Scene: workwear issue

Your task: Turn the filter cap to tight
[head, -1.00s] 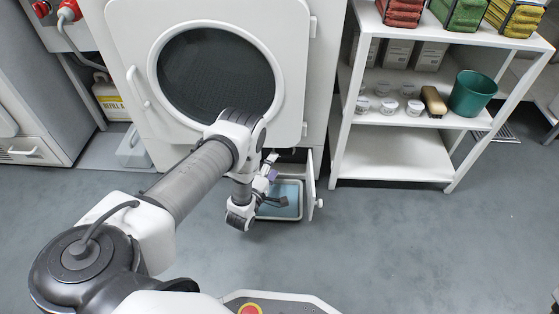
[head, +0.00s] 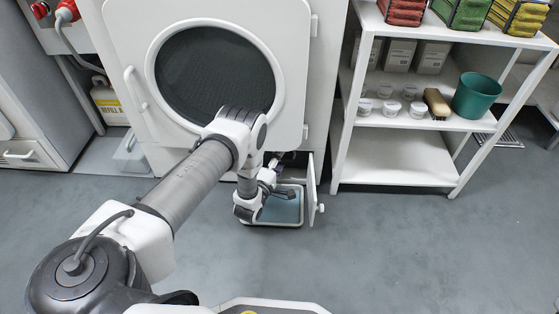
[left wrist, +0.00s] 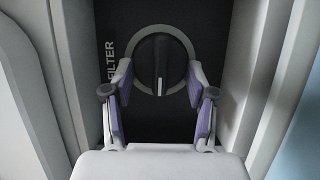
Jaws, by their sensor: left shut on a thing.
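The filter cap (left wrist: 160,58) is a round dark knob with a raised grip bar and a pale ring, on a black panel lettered FILTER. The bar stands about upright, with a white mark on its lower part. My left gripper (left wrist: 159,84) has its purple-padded fingers on either side of the cap, shut on it. In the head view, my left gripper (head: 272,176) reaches into the low opening under the round door, and the cap is hidden there. My right gripper is not in view.
The small open hatch door (head: 312,190) stands right of the opening. A shallow tray (head: 284,225) with a blue-grey inside lies on the floor below. A white shelf rack (head: 390,160) stands to the right. The floor in front is clear.

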